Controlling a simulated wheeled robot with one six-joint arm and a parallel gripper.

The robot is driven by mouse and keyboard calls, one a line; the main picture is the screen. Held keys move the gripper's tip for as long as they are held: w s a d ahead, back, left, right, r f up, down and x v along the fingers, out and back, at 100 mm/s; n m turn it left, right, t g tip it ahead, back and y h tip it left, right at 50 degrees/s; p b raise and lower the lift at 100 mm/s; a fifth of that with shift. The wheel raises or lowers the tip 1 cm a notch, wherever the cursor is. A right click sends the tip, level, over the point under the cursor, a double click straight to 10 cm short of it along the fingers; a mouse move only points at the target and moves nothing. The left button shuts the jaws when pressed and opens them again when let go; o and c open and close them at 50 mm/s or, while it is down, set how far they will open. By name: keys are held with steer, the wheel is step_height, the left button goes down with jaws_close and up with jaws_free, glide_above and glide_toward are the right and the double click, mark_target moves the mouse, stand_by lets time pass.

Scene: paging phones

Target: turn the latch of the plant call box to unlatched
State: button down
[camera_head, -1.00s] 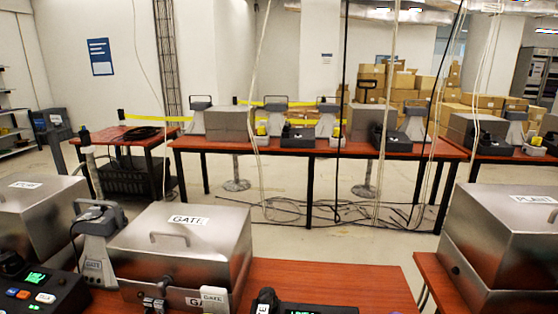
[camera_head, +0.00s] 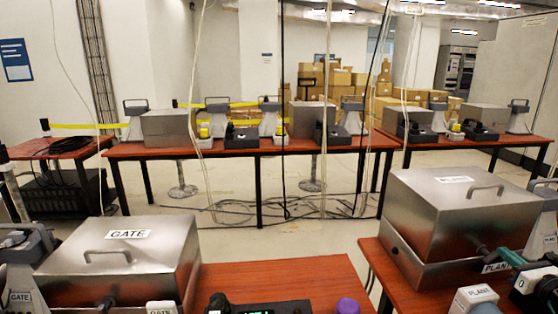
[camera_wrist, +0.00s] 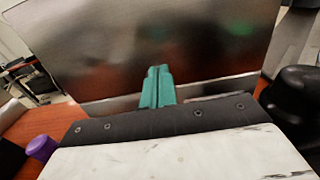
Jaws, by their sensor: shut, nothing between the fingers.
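The plant call box (camera_head: 440,255) is a brushed metal case with a handled, closed lid, on the right-hand table in the head view. Its metal face fills much of the wrist view (camera_wrist: 150,50). My gripper (camera_head: 508,256) shows teal fingers in front of the box's front, beside its PLANT label. In the wrist view my gripper (camera_wrist: 157,75) has its fingers together and empty, pointing at the metal face. A dark piece (camera_head: 482,249) just left of the fingers may be the latch. Its setting cannot be told, and I cannot tell whether the fingers touch it.
A white PLANT-labelled unit (camera_head: 472,297) stands in front of the box. A purple-topped object (camera_head: 347,306) is at the table gap; purple also shows in the wrist view (camera_wrist: 42,148). The GATE box (camera_head: 125,255) is on the left. Cables hang in the middle.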

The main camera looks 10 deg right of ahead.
steer(key=shift+r, duration=0.1)
stand_by(0.3)
steer(key=s, duration=0.6)
steer(key=shift+a+r, duration=0.15)
steer(key=shift+r, duration=0.1)
steer(key=shift+s, duration=0.1)
steer(key=w+m, duration=0.6)
steer(key=shift+w+a, duration=0.2)
steer(key=shift+a, duration=0.05)
stand_by(0.7)
steer(key=shift+a+f, duration=0.15)
steer(key=shift+f, duration=0.45)
stand_by(1.1)
